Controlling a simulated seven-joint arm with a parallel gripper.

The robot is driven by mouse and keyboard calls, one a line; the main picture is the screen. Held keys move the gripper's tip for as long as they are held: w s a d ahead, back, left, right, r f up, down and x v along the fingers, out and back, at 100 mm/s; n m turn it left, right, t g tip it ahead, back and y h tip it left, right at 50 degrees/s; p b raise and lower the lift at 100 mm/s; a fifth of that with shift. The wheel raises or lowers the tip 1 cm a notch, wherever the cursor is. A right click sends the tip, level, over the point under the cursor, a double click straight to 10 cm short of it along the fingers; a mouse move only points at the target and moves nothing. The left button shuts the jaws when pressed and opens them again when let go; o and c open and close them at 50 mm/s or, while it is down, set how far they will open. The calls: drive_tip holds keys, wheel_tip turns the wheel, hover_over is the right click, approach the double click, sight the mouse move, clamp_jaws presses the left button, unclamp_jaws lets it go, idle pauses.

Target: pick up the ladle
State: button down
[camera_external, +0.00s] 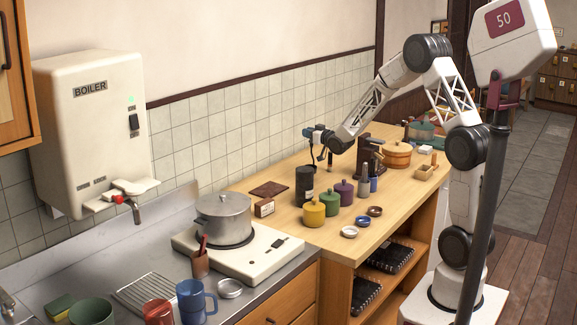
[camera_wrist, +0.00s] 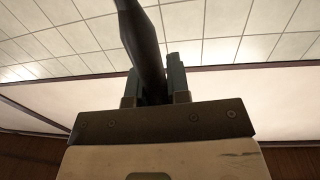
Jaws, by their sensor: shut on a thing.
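My gripper (camera_external: 318,137) is above the wooden counter, near the tiled wall. In the wrist view its two fingers (camera_wrist: 154,88) are shut on a long dark handle (camera_wrist: 140,38), which slants up out of the frame. This looks like the handle of the ladle; no bowl shows, so I cannot be sure from its shape. In the external view a thin dark piece (camera_external: 330,160) hangs below my gripper, too small to make out.
Below stand a black canister (camera_external: 305,186) and yellow (camera_external: 314,214), green (camera_external: 329,203) and purple (camera_external: 344,192) jars. A dark brown stand (camera_external: 369,155) and a round wooden tub (camera_external: 397,155) are to the right. A pot (camera_external: 223,217) sits on the stove at left.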

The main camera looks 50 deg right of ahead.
drive_tip(key=s+a, duration=0.2)
drive_tip(key=s, duration=0.5)
drive_tip(key=s+a+r, duration=0.1)
drive_tip(key=s+a, duration=0.1)
drive_tip(key=s, duration=0.5)
drive_tip(key=shift+s+a, duration=0.3)
drive_tip(key=shift+s, duration=0.1)
drive_tip(key=shift+w, duration=0.1)
idle(1.1)
